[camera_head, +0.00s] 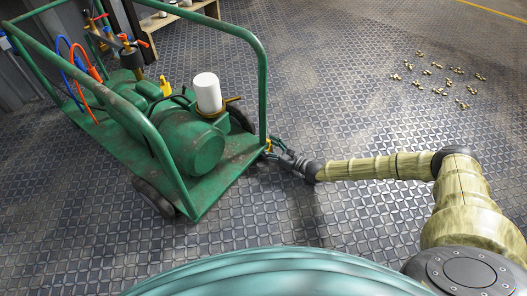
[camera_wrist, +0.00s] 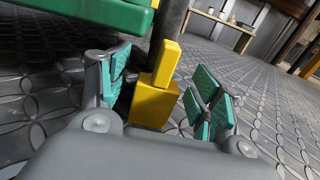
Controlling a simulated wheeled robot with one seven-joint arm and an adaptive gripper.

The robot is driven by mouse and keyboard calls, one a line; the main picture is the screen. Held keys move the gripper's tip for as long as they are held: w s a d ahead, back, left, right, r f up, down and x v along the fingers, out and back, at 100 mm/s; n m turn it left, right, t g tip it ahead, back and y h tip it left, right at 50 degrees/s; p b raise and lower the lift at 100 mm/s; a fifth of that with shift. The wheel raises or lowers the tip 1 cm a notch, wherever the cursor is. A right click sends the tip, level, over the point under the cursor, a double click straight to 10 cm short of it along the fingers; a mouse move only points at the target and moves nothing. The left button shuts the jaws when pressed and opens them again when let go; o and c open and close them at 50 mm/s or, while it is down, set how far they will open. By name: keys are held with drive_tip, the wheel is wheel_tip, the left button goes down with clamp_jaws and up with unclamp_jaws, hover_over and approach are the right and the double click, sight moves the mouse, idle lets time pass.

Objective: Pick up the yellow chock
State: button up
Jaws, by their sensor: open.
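The yellow chock (camera_wrist: 154,103) stands on the patterned floor in the wrist view, with a wide block below and a narrower upright piece above. My gripper (camera_wrist: 163,82) is open, with one teal-padded finger on each side of the chock. I cannot tell whether either finger touches it. In the head view my gripper (camera_head: 274,148) is low at the right end of the green cart, and only a small bit of yellow (camera_head: 268,146) shows there.
The green cart (camera_head: 194,208) with its tank and tube frame stands just left of my gripper. Its green edge (camera_wrist: 100,12) hangs above the left finger. Several small brass pieces (camera_head: 440,91) lie on the floor at upper right. Open floor lies between.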

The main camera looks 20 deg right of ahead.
drive_tip(key=shift+w+a, duration=0.1)
drive_tip(key=shift+w, duration=0.05)
drive_tip(key=shift+c, duration=0.4)
drive_tip(key=c, duration=1)
drive_tip(key=shift+c, duration=0.6)
drive_tip(key=shift+r, duration=0.15)
